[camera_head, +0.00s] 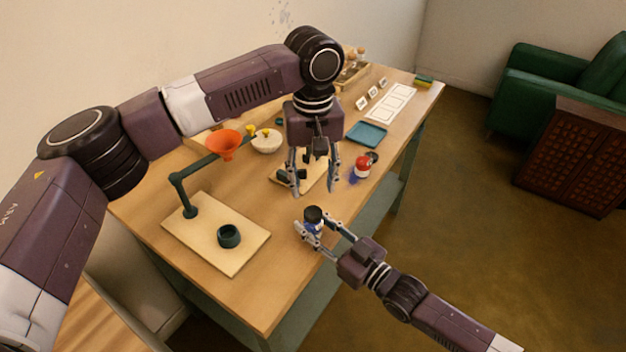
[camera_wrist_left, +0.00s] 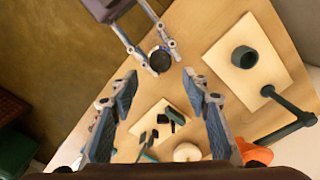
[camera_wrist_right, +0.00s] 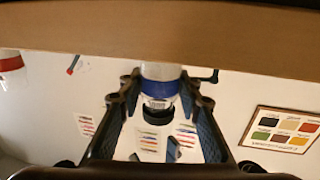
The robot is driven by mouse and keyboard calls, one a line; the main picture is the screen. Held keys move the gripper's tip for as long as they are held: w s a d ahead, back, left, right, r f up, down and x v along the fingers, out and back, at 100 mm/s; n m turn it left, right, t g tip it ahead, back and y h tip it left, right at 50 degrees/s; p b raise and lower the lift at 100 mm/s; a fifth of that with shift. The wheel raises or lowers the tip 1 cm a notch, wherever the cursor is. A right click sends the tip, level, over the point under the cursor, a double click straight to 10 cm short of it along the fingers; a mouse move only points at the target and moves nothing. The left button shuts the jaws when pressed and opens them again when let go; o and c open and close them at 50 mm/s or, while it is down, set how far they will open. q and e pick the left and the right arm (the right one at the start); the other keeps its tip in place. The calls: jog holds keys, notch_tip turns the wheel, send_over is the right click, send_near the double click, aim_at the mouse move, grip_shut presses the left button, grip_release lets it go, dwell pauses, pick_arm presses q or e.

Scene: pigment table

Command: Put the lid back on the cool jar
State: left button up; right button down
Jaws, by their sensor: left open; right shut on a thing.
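The blue-banded jar, which looks like the cool jar (camera_wrist_right: 160,88), is in my right gripper (camera_head: 318,238) at the table's front edge. A black lid (camera_head: 313,213) shows on its top; I cannot tell whether it is fully seated. From above, in the left wrist view, the lid is a dark disc (camera_wrist_left: 160,60). My right gripper's fingers close on the jar's sides, and the jar looks upright. My left gripper (camera_head: 314,188) is open and empty, pointing down above the table, behind and apart from the jar.
A red and white jar (camera_head: 362,170) stands to the right, with a dark round thing beside it and a blue stain nearby. A board (camera_head: 200,247) with a dark green ring (camera_head: 229,236) and funnel stand lies left. A white bowl (camera_head: 267,142) and teal tray (camera_head: 367,134) are farther back.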

aim_at(313, 212)
pick_arm(q)
jog(key=shift+f, duration=0.1)
jog(key=shift+f, duration=3.95)
grip_shut()
jog(key=m, duration=0.5)
jog(key=shift+m, duration=0.3)
jog(key=m, duration=0.6)
jog(key=shift+m, duration=0.4)
jog(key=m, duration=0.6)
jog(key=shift+m, duration=0.4)
jog(key=m, duration=0.5)
jog(key=shift+o, duration=0.9)
grip_release()
